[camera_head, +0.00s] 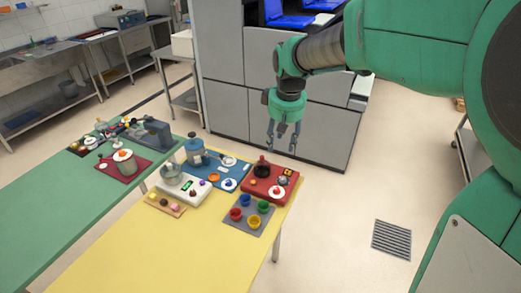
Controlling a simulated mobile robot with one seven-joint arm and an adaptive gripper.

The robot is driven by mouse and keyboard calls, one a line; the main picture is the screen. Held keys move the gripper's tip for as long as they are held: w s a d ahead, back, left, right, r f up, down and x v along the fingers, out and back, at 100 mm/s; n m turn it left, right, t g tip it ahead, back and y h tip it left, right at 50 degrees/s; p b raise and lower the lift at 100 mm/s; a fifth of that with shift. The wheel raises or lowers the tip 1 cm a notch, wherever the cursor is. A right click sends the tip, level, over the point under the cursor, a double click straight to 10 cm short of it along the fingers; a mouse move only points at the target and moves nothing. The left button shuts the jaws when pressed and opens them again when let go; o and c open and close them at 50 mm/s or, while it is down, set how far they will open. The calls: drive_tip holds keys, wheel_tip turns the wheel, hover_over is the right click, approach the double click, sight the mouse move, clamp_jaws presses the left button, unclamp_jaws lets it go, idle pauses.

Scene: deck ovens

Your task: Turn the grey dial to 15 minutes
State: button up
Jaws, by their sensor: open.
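My gripper (281,150) hangs from the arm with its two fingers pointing down and apart. It is open and empty, in the air above and beyond the far right corner of the yellow table (150,240). Below it, a red board (256,196) lies near the table's right edge. A small grey round part (283,180) on this board looks like the grey dial; its minute marks and setting are too small to read. My gripper is apart from it.
The red board also bears a dark pan (262,167) and a white disc (276,192) with a red centre. Nearby are a grey mat (240,226) with coloured cups, a white scale (190,195) and a blue board (215,165). A grey oven block (225,106) stands behind.

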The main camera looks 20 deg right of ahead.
drive_tip(key=w+d+f+n+g, duration=0.1)
drive_tip(key=w+d+f, duration=0.4)
drive_tip(key=w+f, duration=0.55)
drive_tip(key=n+g+b, duration=0.1)
hover_over(283, 178)
wheel_tip(283, 178, down, 12)
drive_tip(key=shift+s+f, duration=0.1)
wheel_tip(283, 178, down, 14)
drive_tip(key=b, duration=0.3)
drive_tip(key=shift+r, duration=0.25)
clamp_jaws()
